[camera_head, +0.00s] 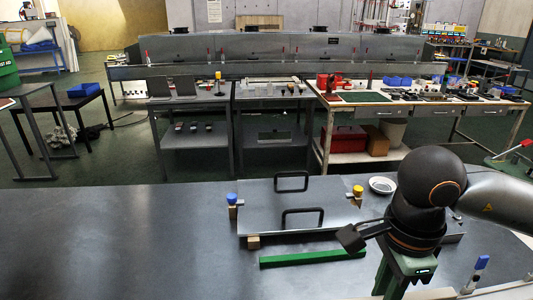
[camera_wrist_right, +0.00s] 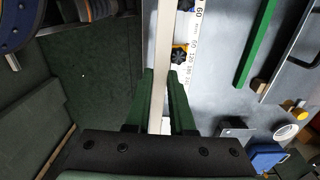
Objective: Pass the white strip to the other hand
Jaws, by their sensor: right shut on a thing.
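The white strip (camera_wrist_right: 163,45) shows in the right wrist view as a long, narrow pale bar. It runs from the top edge down between the green fingers of my right gripper (camera_wrist_right: 162,85), which is shut on it. In the head view my right gripper (camera_head: 400,272) points down near the bottom edge, right of the middle. Its fingertips are cut off or hidden there. A pale piece (camera_head: 497,292) shows at the bottom right of the head view; I cannot tell whether it is the strip. My left gripper is in neither view.
A grey plate (camera_head: 260,217) with two black handles lies on the bench (camera_head: 110,240). A green bar (camera_head: 313,257) lies in front of it, and a white dish (camera_head: 382,185) behind. A numbered scale (camera_wrist_right: 194,35) lies beside the strip. The bench's left side is clear.

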